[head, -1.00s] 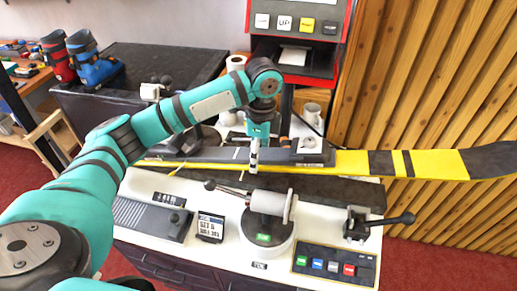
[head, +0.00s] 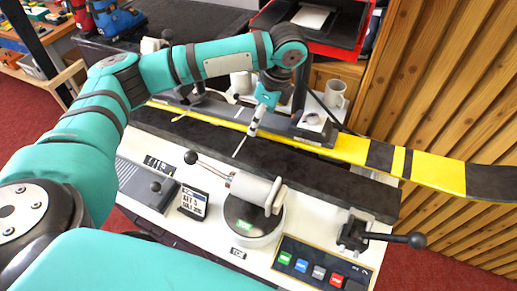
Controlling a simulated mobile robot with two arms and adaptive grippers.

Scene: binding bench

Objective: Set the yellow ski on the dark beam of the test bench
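The yellow ski (head: 350,149) has black bands and a dark upturned tip. It runs from the upper left to the right edge of the head view, and its right end reaches past the bench. The dark beam (head: 320,184) lies along the bench in front of it. The ski shows along the beam's far side; I cannot tell whether they touch. My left gripper (head: 252,131) points down at the ski's near edge, left of its grey fitting. Its fingers are seen edge-on, so I cannot tell whether they are closed on the ski. My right gripper is out of view.
On the bench front are a clamp with a roller (head: 254,188), a lever clamp (head: 356,234), a button panel (head: 322,267) and a small display (head: 193,202). Mugs (head: 335,93) stand behind the ski. A slatted wooden wall (head: 450,90) is at the right.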

